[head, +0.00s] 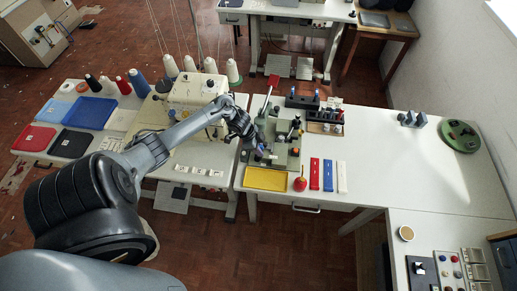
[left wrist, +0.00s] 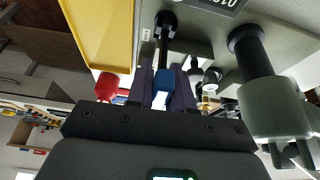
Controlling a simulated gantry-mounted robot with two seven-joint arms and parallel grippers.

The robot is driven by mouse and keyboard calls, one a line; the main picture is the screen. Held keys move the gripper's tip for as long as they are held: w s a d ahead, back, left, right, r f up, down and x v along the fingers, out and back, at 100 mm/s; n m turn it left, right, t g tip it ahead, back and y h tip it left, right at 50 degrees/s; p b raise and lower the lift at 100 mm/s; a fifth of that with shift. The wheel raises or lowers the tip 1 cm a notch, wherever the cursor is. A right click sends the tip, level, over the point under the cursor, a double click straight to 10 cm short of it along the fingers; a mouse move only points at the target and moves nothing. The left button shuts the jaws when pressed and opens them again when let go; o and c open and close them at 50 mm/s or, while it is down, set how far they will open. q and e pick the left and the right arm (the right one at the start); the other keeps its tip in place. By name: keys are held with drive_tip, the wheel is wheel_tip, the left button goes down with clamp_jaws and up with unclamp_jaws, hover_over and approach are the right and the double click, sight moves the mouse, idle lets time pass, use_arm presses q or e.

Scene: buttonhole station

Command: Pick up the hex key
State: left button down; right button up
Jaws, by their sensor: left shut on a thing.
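My left gripper (head: 262,152) is at the front of the green machine on the right-hand table, just behind the yellow tray. In the left wrist view its two dark fingers (left wrist: 163,92) are shut on the blue part of the hex key (left wrist: 163,80). The key's dark shaft runs up from the fingers to a black round holder on the grey machine face. I cannot tell whether the key is still seated there. In the head view the key is too small to make out clearly. My right gripper is in neither view.
The yellow tray (head: 267,179) lies right in front of the machine (head: 282,133); a red round object (head: 300,184) is beside it. A large grey-green knob (left wrist: 275,105) stands close right of the fingers. Blue, red and white strips (head: 328,175) lie rightward.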

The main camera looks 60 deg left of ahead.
use_arm(q)
drive_tip(key=shift+r, duration=0.65)
drive_tip(key=s+d+r+p, duration=0.2)
drive_tip(key=d+r+p, duration=0.2)
drive_tip(key=r, duration=0.3)
drive_tip(key=s+d+r+p, duration=0.2)
drive_tip(key=d+r+p, duration=0.2)
drive_tip(key=d+r, duration=0.2)
drive_tip(key=shift+s+d+r, duration=0.3)
drive_tip(key=shift+d+r, duration=0.05)
drive_tip(key=shift+r, duration=0.45)
